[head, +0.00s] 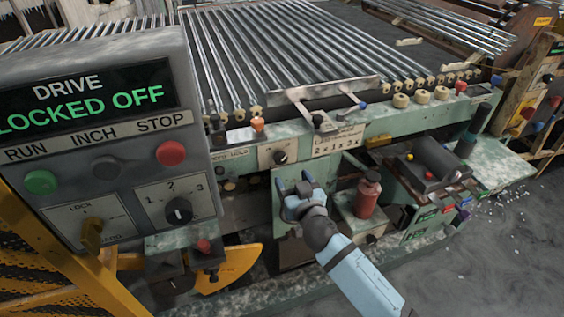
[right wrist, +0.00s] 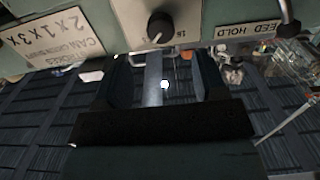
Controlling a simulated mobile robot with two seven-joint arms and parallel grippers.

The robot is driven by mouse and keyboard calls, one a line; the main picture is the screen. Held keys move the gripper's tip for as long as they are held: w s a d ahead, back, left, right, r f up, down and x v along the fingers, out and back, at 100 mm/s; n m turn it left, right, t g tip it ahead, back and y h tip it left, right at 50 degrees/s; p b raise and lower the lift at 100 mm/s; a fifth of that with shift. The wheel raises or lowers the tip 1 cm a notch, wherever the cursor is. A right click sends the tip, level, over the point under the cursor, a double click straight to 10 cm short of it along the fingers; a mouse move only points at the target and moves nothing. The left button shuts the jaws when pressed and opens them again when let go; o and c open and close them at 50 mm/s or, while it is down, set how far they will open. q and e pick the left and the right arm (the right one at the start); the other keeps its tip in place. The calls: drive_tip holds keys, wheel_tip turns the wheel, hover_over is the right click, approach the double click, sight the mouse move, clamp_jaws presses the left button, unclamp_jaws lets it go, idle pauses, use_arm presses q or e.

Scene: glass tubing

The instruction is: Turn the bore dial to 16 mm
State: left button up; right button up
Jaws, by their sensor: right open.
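The bore dial is a black knob (head: 280,157) on a pale plate at the front of the green machine. In the right wrist view the dial (right wrist: 160,27) shows upside down at the top, with a pale pointer line and a small number near its edge that I cannot read surely. My right gripper (head: 296,187) is open and empty, below and slightly right of the dial in the head view, apart from it. In the right wrist view its two fingers (right wrist: 162,80) stand apart below the dial. My left gripper is not in view.
A control box (head: 105,140) reading "DRIVE LOCKED OFF" stands close at left. A red bottle (head: 367,195) is right of my gripper. The "2x1x3x" label (head: 338,140) is right of the dial, and glass tubes (head: 290,50) lie on the rollers above.

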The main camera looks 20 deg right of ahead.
sight(282, 161)
drive_tip(key=w, duration=0.8)
drive_tip(key=shift+w+a, duration=0.15)
drive_tip(key=shift+a, duration=0.05)
drive_tip(key=c, duration=0.9)
